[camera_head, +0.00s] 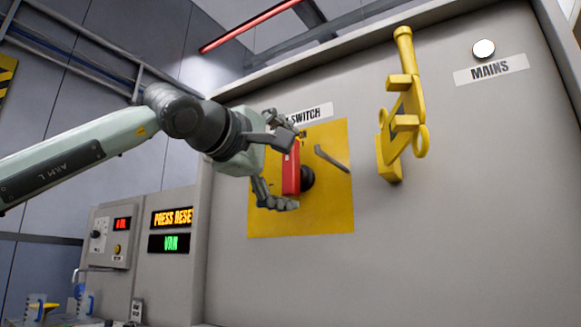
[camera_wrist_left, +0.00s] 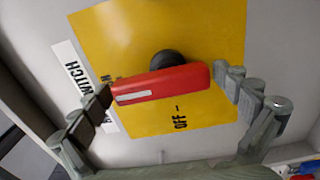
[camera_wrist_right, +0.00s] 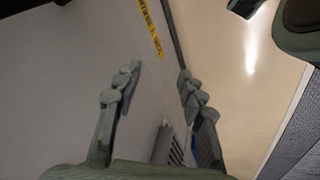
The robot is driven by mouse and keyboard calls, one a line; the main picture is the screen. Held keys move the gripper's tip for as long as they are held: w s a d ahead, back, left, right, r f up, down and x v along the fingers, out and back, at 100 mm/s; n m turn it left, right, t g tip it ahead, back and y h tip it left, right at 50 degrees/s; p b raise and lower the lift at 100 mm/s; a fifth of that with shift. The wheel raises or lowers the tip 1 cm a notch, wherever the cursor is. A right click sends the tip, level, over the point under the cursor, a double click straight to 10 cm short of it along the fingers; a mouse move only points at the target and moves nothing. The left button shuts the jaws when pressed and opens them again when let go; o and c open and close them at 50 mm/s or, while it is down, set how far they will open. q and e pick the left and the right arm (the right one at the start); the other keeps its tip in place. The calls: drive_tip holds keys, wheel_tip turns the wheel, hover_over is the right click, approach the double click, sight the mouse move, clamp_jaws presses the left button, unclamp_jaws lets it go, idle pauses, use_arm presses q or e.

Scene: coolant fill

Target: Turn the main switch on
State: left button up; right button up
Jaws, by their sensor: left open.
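The main switch has a red handle (camera_head: 291,170) on a black round hub (camera_head: 307,178), on a yellow plate (camera_head: 335,205) on the grey cabinet. The handle stands roughly upright in the head view. In the left wrist view the handle (camera_wrist_left: 165,84) lies between my fingers, its white-striped end toward the SWITCH label (camera_wrist_left: 72,82); "OFF" (camera_wrist_left: 180,118) is to its side. My left gripper (camera_head: 284,164) is open, one finger near each end of the handle; contact is unclear. My right gripper (camera_wrist_right: 157,88) is open and empty in its wrist view.
A yellow bracket-like fixture (camera_head: 404,110) juts from the cabinet right of the plate. A white round lamp (camera_head: 484,49) sits above the MAINS label (camera_head: 491,69). Lit displays (camera_head: 171,217) and a small control box (camera_head: 112,236) are at lower left. Cabinet front at lower right is clear.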

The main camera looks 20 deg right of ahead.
use_arm(q)
drive_tip(key=shift+a, duration=0.1)
drive_tip(key=v, duration=1.2)
